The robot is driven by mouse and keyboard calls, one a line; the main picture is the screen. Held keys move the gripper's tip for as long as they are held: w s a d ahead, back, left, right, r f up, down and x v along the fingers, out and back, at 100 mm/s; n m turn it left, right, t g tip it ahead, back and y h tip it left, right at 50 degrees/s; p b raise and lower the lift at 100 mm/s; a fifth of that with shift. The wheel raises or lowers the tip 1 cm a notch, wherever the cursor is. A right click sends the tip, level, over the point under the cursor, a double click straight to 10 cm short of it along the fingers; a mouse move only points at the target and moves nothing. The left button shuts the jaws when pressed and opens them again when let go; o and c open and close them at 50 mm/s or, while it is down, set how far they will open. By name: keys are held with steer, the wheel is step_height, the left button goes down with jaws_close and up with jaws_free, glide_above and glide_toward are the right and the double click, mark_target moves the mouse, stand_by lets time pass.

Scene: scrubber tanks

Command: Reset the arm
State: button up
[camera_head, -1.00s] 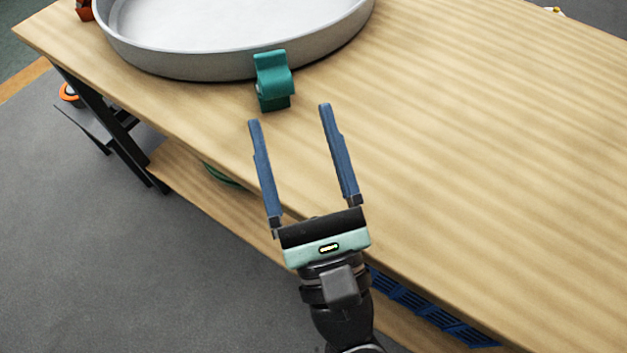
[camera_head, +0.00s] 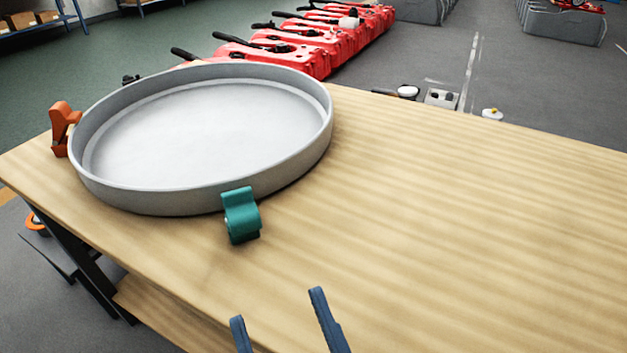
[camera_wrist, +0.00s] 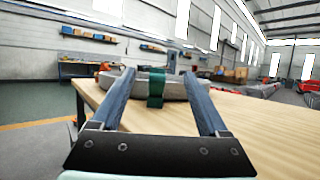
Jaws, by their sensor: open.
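My gripper (camera_head: 278,318) is open and empty. Only its two blue fingertips show at the bottom of the head view. In the wrist view the two blue fingers of my gripper (camera_wrist: 157,88) stand wide apart, pointing toward the table's far part. A teal clip (camera_head: 241,215) sits at the near rim of a round grey tray, ahead of the fingers and apart from them. In the wrist view the teal clip (camera_wrist: 156,88) appears between the fingers, farther off.
The round grey tray (camera_head: 205,199) lies on the wooden table (camera_head: 440,220), with an orange clip (camera_head: 62,128) at its left rim. The table's right side is clear. Red tanks (camera_head: 300,45) stand in a row on the floor beyond.

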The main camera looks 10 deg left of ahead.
steer(key=w+r+n+t+h, duration=0.1)
steer(key=w+r+n+h, duration=0.1)
steer(key=w+r+n, duration=0.65)
steer(key=w+r+n+t+h, duration=0.1)
steer(key=w+r+n, duration=0.2)
steer(key=r+n, duration=1)
steer(key=s+d+r+n+t+h+p, duration=0.1)
steer(key=s+d+r+n+t+h, duration=0.2)
steer(key=r, duration=0.4)
steer(key=s+d+r+n+t+h, duration=0.1)
steer(key=d+r+n+t+h, duration=0.15)
steer(key=r+n+h, duration=0.3)
step_height(320, 180, up, 34)
steer(key=a+p, duration=0.1)
steer(key=p, duration=3.3)
